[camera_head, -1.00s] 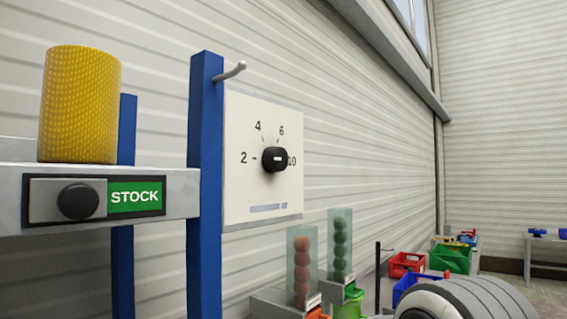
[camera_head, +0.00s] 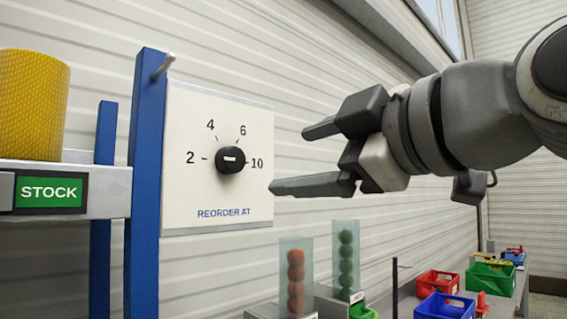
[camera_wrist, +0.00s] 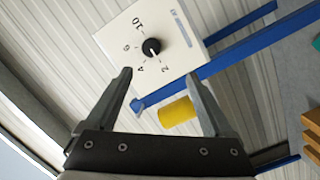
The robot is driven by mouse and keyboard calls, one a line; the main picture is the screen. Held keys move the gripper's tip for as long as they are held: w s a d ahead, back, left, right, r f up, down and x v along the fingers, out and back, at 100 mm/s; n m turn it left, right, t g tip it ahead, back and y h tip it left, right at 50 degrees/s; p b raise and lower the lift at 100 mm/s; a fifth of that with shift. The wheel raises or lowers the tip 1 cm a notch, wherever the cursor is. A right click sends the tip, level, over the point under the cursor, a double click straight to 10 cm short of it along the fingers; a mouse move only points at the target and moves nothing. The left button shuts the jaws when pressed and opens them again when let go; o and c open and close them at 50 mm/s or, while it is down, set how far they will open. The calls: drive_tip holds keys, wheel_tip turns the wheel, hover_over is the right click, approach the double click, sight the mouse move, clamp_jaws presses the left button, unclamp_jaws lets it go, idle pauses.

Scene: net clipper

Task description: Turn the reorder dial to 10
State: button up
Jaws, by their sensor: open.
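The reorder dial is a black round knob (camera_head: 230,160) on a white panel (camera_head: 195,110) marked "REORDER AT", with 2, 4, 6 and 10 around it. A short white mark shows on the knob, but I cannot tell which number it points to. The knob also shows in the wrist view (camera_wrist: 151,48), upper middle, unobstructed. My gripper (camera_head: 290,160) is open and empty, to the right of the panel in the head view, its fingers pointing toward it. Nothing touches the knob. In the wrist view the gripper (camera_wrist: 158,74) has the knob beyond its fingertips.
A blue post (camera_head: 146,180) with a metal peg (camera_head: 164,65) stands beside the panel's left edge. A yellow cylinder (camera_head: 32,105) sits on a shelf with a green STOCK label (camera_head: 48,192). Clear tubes of red (camera_head: 296,275) and green balls (camera_head: 345,262) stand below right.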

drive_tip(key=r, duration=0.2)
drive_tip(key=p, duration=0.3)
approach(234, 159)
drive_tip(key=shift+n, duration=0.4)
drive_tip(key=x, duration=0.8)
drive_tip(key=shift+w+a, duration=0.15)
drive_tip(key=c, duration=1.4)
